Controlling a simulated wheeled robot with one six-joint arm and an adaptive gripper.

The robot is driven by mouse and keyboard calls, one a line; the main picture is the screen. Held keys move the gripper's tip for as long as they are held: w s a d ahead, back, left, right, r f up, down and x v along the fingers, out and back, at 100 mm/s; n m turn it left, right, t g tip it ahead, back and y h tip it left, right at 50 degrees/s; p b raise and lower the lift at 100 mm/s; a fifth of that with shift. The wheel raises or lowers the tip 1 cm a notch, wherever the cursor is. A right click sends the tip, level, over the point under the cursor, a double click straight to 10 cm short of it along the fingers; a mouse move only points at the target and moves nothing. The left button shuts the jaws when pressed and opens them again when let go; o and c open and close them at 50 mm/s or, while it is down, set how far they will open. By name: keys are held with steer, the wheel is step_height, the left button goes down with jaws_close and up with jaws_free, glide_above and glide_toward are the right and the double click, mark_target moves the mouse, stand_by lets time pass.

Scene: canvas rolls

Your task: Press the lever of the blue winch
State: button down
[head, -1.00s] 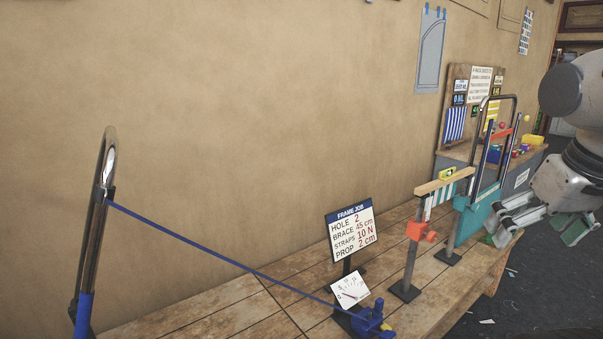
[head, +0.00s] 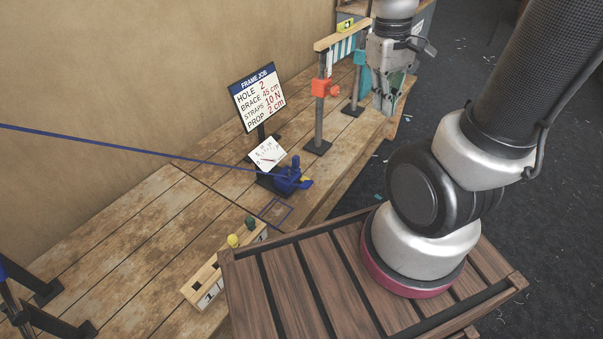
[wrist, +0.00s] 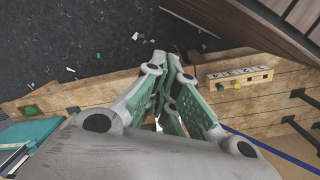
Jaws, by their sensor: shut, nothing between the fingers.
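The blue winch (head: 287,181) sits on the wooden bench near its front edge in the head view. A blue strap (head: 130,142) runs taut from the winch to the left, and also shows in the wrist view (wrist: 272,148).
A FRAME JOB sign (head: 257,97) stands behind the gauge. An orange clamp (head: 325,88) on a post is close left of my gripper. A peg block (head: 222,263) with yellow and green pegs lies nearer. The dark floor right of the bench is open.

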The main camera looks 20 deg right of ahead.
steer(key=w+f+n+g+h, duration=0.1)
steer(key=w+f, duration=0.2)
steer(key=f, duration=0.3)
steer(key=w+f+n, duration=0.1)
steer(key=w+f, duration=0.3)
steer(key=f, duration=0.2)
steer(key=n+t+y, duration=0.4)
glide_above(299, 185)
steer(key=d, duration=0.1)
step_height(299, 185, down, 13)
steer(key=shift+s+d+r, duration=0.15)
steer(key=shift+s+r, duration=0.1)
steer(key=shift+s, duration=0.15)
steer(key=shift+f, duration=0.1)
steer(key=x, duration=1)
steer(key=shift+w+d+f, duration=0.1)
steer(key=shift+d+f, duration=0.1)
steer(key=shift+s+d+f, duration=0.2)
steer(key=shift+s+f, duration=0.05)
steer(key=shift+f, duration=0.2)
steer(key=shift+s+d+f, duration=0.25)
steer(key=shift+s+f, duration=0.05)
steer(key=shift+f, duration=0.2)
steer(key=shift+s+d+f, duration=0.15)
steer(key=shift+s+f, duration=0.1)
steer(key=shift+f, duration=0.3)
